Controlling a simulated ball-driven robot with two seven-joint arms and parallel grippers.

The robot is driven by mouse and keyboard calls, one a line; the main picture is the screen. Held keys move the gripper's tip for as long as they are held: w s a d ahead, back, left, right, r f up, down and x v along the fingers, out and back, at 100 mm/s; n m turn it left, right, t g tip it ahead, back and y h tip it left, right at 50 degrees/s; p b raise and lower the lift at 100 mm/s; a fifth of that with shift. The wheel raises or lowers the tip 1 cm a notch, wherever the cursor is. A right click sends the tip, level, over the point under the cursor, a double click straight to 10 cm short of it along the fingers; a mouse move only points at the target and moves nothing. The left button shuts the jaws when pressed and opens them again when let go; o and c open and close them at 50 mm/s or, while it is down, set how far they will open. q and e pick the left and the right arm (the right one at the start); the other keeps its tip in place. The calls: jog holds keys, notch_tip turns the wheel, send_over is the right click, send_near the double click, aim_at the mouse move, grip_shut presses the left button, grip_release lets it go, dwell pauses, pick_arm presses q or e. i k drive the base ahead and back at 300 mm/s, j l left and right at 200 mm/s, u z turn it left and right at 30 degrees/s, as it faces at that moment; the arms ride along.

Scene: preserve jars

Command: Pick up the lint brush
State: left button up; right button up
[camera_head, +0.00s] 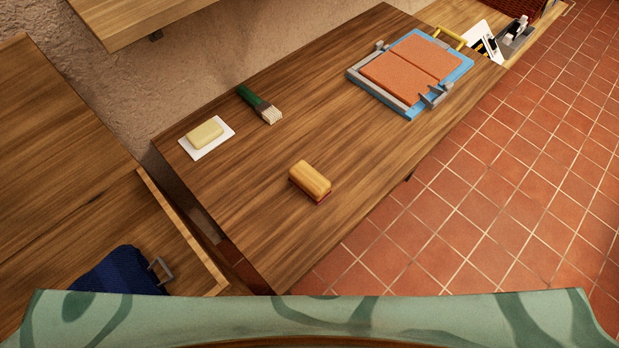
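The lint brush (310,180) appears to be the small block with a rounded tan wooden top and a thin red underside. It lies on the wooden table (330,110), near the table's edge on the tiled-floor side. Nothing touches it. Neither of my grippers shows in the head view, so I cannot see where they are relative to it.
On the same table are a green-handled paintbrush (260,104), a yellow bar on a white dish (206,134) and a blue tray with orange slabs (413,70). A blue cloth item (120,272) lies lower left. Bare table surrounds the brush.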

aim_at(311, 184)
jog(key=u, duration=2.1)
jog(key=z, duration=2.1)
jog(key=k+l+u, duration=0.2)
jog(key=u, duration=0.2)
jog(key=k+l+u, duration=0.25)
jog(key=u, duration=0.15)
